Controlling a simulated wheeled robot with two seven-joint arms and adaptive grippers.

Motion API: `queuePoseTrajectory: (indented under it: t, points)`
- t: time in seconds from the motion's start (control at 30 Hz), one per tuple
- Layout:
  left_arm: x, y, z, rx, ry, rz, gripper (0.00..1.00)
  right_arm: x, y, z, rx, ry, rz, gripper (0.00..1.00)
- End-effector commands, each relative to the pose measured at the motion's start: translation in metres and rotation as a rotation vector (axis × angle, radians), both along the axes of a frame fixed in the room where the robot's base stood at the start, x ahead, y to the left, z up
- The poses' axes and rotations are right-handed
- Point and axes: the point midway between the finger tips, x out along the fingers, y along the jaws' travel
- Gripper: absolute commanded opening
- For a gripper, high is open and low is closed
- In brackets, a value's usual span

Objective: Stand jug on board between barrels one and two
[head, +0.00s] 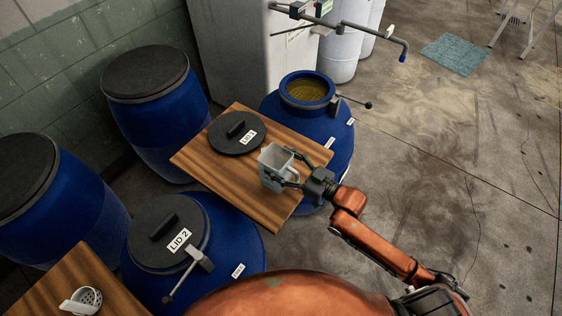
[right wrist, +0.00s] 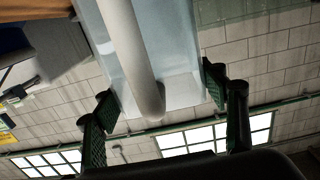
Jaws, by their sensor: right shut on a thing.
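The pale, translucent jug (head: 272,163) is upright or nearly so in the head view, over the right part of the wooden board (head: 205,165). Whether its base touches the board I cannot tell. My right gripper (head: 287,170) is shut on the jug from the right. In the right wrist view the jug (right wrist: 180,45) and its handle (right wrist: 145,60) show between the green-padded fingers (right wrist: 160,108). The board spans between open barrel one (head: 330,130), which holds a yellow-brown content, and barrel two (head: 235,235), closed by lid 2 (head: 165,230). My left gripper is not in view.
Lid 1 (head: 237,132) lies on the board, left of the jug. A metal clamp with a lever (head: 190,272) sits at barrel two's rim. Another board (head: 75,285) at bottom left bears a white perforated scoop (head: 82,300). Closed blue barrels stand along the wall.

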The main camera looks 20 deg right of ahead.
Motion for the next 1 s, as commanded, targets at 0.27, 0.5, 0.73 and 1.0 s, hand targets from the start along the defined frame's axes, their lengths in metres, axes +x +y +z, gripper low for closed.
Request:
queuePoseTrajectory:
  t: [0.27,0.5,0.73,1.0]
  points:
    - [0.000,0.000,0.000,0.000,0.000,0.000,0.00,0.000,0.000,-0.001,0.000,0.000,0.000,0.68]
    - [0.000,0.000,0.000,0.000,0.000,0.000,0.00,0.000,0.000,-0.001,0.000,0.000,0.000,0.83]
    - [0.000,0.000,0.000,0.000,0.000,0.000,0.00,0.000,0.000,-0.001,0.000,0.000,0.000,0.83]
    - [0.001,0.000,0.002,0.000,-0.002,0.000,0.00,-0.019,-0.015,0.000,-0.004,0.003,-0.001,0.83]
